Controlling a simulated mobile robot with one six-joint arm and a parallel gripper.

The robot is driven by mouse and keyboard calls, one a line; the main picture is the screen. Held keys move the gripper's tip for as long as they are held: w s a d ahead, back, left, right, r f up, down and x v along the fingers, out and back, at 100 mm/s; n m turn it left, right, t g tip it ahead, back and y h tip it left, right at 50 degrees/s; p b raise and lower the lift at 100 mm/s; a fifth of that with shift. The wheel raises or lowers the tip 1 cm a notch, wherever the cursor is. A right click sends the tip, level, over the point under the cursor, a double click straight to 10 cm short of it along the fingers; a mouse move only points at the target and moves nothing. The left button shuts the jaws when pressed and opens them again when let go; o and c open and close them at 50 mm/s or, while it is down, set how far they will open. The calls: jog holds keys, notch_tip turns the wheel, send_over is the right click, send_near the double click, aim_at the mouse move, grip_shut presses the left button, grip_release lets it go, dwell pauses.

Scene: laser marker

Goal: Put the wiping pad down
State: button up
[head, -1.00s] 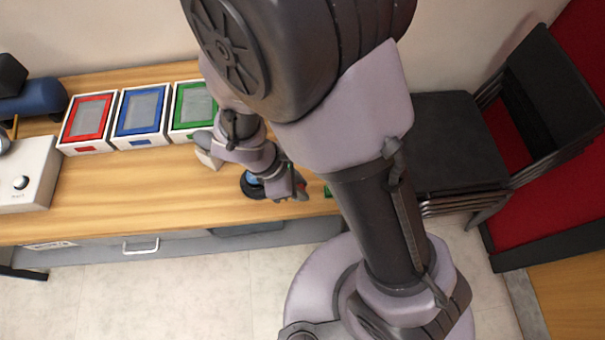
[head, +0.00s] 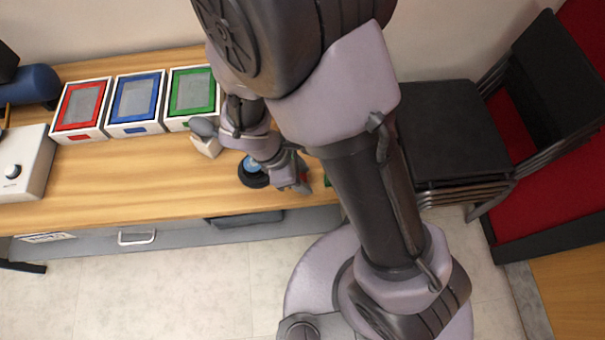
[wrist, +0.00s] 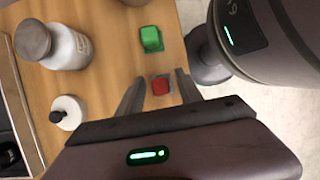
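My gripper (wrist: 161,80) is low over the right part of the wooden table, with its two fingers spread apart. A small red block (wrist: 160,86) with a greyish rim shows between the fingers, with a gap on the left side. It appears to be on the table, like the green block (wrist: 151,38) beyond it. I cannot tell for sure which thing is the wiping pad. A dark round piece with a blue top (head: 253,171) stands left of the gripper.
A grey-capped bottle (wrist: 68,48) and a small white bottle (wrist: 66,112) stand near the gripper. Red (head: 80,104), blue (head: 137,98) and green (head: 192,92) framed trays line the back. A white device (head: 22,160) stands at left. Stacked chairs (head: 455,135) are right of the table.

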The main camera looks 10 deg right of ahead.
jog(key=p+v, duration=0.6)
jog(key=v, duration=0.6)
jog(key=s+d+r+m+t+y, duration=0.2)
jog(key=d+r+m, duration=0.1)
jog(key=r+m, duration=0.4)
jog(key=s+d+r+m+t+y, duration=0.1)
jog(key=d+r+m+t+y, duration=0.1)
jog(key=r+m, duration=0.5)
jog(key=s+d+r+m+t+y, duration=0.2)
jog(key=d+r+m, duration=0.2)
jog(key=r+m, duration=0.3)
jog(key=shift+s+d+r+m+y, duration=0.3)
jog(key=shift+d+m, duration=0.1)
jog(key=shift+m, duration=0.1)
notch_tip(320, 180, down, 8)
jog(key=b, duration=0.8)
jog(key=shift+r, duration=0.1)
